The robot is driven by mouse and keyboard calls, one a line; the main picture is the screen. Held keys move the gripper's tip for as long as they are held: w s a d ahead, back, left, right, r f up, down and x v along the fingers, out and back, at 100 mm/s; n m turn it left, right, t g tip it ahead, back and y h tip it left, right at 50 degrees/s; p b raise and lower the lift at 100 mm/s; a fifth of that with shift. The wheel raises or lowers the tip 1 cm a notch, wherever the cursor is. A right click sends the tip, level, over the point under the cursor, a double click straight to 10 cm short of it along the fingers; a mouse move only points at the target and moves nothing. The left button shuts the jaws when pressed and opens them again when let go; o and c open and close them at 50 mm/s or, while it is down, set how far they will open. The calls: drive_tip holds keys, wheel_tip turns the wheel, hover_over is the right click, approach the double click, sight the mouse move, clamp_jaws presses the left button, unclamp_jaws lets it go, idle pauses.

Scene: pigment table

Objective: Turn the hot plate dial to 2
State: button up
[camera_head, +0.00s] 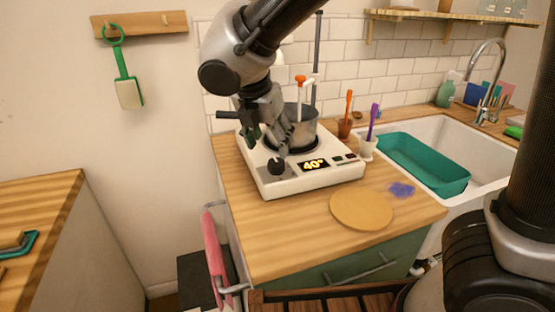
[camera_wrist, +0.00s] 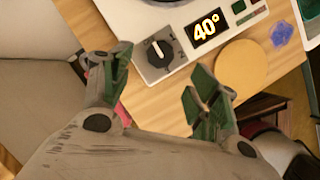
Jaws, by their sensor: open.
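The white hot plate (camera_head: 318,180) stands on the wooden counter with a grey pot (camera_head: 300,127) on it. Its display (camera_head: 313,164) reads 40°. The black dial (camera_head: 276,166) is at the front left of the hot plate. My gripper (camera_head: 268,141) is open and empty above the dial. In the wrist view its green-padded fingers (camera_wrist: 158,88) are apart, with the dial beyond and between them.
A round wooden board (camera_head: 361,210) and a blue powder patch (camera_head: 401,189) lie right of the hot plate. A white cup (camera_head: 367,148) with a purple tool stands beside it. A pink towel (camera_head: 213,243) hangs at the counter's left side. The sink (camera_head: 475,150) is at the right.

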sight(276, 162)
drive_tip(key=x, duration=0.8)
drive_tip(key=shift+r, duration=0.1)
drive_tip(key=c, duration=1)
